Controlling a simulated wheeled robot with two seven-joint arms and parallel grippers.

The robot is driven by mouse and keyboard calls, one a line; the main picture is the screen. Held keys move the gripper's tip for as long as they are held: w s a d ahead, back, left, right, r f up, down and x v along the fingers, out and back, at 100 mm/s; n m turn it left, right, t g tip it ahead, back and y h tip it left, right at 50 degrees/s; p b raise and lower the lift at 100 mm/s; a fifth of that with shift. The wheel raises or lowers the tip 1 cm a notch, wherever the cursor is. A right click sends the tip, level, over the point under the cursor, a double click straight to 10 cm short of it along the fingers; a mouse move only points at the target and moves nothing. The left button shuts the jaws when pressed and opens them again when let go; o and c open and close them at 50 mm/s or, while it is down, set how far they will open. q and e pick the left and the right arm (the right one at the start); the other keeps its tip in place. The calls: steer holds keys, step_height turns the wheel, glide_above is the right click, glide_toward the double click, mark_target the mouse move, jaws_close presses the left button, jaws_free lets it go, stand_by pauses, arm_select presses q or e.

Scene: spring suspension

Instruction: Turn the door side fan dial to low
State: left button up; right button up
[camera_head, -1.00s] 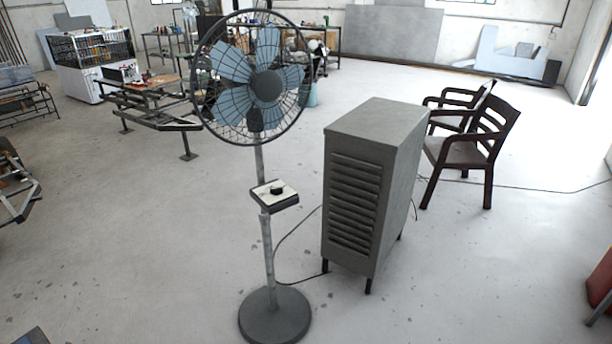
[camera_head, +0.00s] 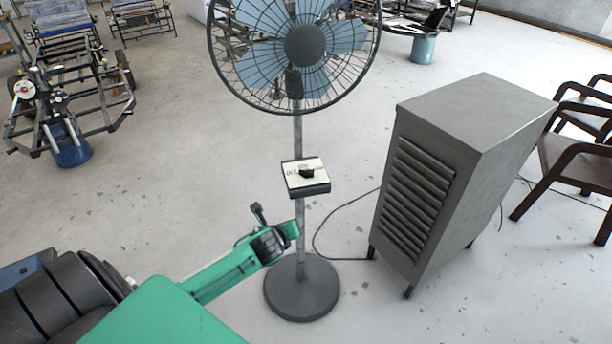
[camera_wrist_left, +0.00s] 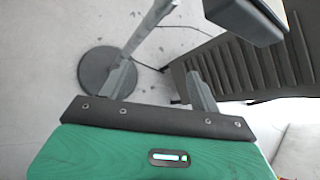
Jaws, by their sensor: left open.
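The pedestal fan (camera_head: 306,46) stands upright, with its round base (camera_head: 302,288) on the floor. A control box (camera_head: 307,188) with a pale top is fixed on its pole, and a black dial (camera_head: 306,173) sits on that top. The lettering is too small to read surely. My left gripper (camera_head: 272,222) is below and left of the box, apart from the dial. In the left wrist view its two grey fingers (camera_wrist_left: 162,85) are spread and empty. The dark box (camera_wrist_left: 243,18) is above and right of them; the dial is hidden there. My right gripper is not in view.
A grey louvred cabinet cooler (camera_head: 455,165) stands right of the fan. A cable (camera_head: 325,240) runs on the floor between them. Brown chairs (camera_head: 575,160) are at the right. A wheeled frame (camera_head: 70,100) is at the left. Floor left of the pole is clear.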

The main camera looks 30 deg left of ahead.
mark_target(306, 172)
arm_select(q)
step_height(306, 172, up, 16)
steer(key=d+m+t, duration=0.2)
steer(key=m+t, duration=0.1)
steer(key=m, duration=0.3)
steer(key=p+x, duration=0.1)
steer(key=x, duration=1.2)
steer(key=shift+w+a, duration=0.25)
steer(key=shift+w, duration=0.1)
steer(key=shift+f, duration=0.1)
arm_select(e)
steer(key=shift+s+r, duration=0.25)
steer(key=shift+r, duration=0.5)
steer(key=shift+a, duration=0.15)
arm_select(q)
steer(key=shift+p, duration=0.3)
steer(key=c, duration=1)
